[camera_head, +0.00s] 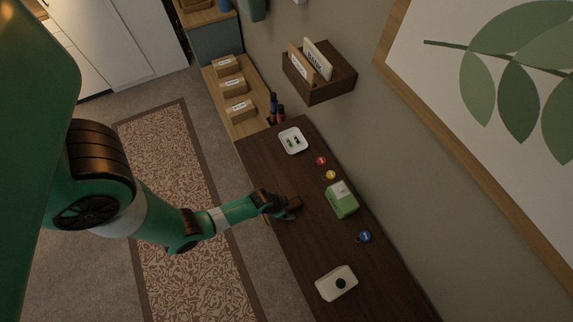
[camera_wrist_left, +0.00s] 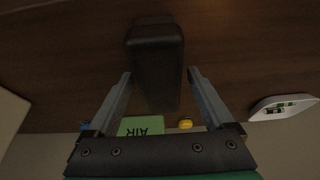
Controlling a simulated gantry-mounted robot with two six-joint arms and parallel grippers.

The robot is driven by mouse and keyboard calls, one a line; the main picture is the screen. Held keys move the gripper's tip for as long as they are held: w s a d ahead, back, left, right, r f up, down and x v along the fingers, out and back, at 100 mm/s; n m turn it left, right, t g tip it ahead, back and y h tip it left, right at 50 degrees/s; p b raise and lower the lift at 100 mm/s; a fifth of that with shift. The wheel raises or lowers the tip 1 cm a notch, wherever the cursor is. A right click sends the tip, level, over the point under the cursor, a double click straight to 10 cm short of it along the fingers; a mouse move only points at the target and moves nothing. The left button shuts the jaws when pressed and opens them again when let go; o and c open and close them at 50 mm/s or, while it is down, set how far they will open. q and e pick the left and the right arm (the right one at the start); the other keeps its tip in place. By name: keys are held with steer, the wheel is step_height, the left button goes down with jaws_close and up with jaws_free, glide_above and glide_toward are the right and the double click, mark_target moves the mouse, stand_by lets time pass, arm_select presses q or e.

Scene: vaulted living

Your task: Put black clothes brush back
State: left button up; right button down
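The black clothes brush (camera_wrist_left: 155,65) appears in the left wrist view as a dark rounded block on or just above the dark wooden top. My left gripper (camera_wrist_left: 158,72) has its fingers apart, one on each side of the block, with narrow gaps showing; contact cannot be made out. In the head view my left gripper (camera_head: 287,209) is low over the shelf's near edge, by a dark brown shape, and it largely hides what lies there. My right gripper is in neither view.
The dark shelf (camera_head: 315,245) holds a white tray (camera_head: 293,140) with small items, red (camera_head: 321,161), yellow (camera_head: 330,175) and blue (camera_head: 364,237) round tags, a green box (camera_head: 342,200) and a cream device (camera_head: 336,283). A wall organizer (camera_head: 320,85) hangs above.

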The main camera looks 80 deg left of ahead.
arm_select(q)
steer(key=shift+r, duration=0.3)
steer(key=p+v, duration=0.6)
steer(key=v, duration=0.5)
steer(key=shift+r, duration=0.35)
steer(key=shift+s, duration=0.15)
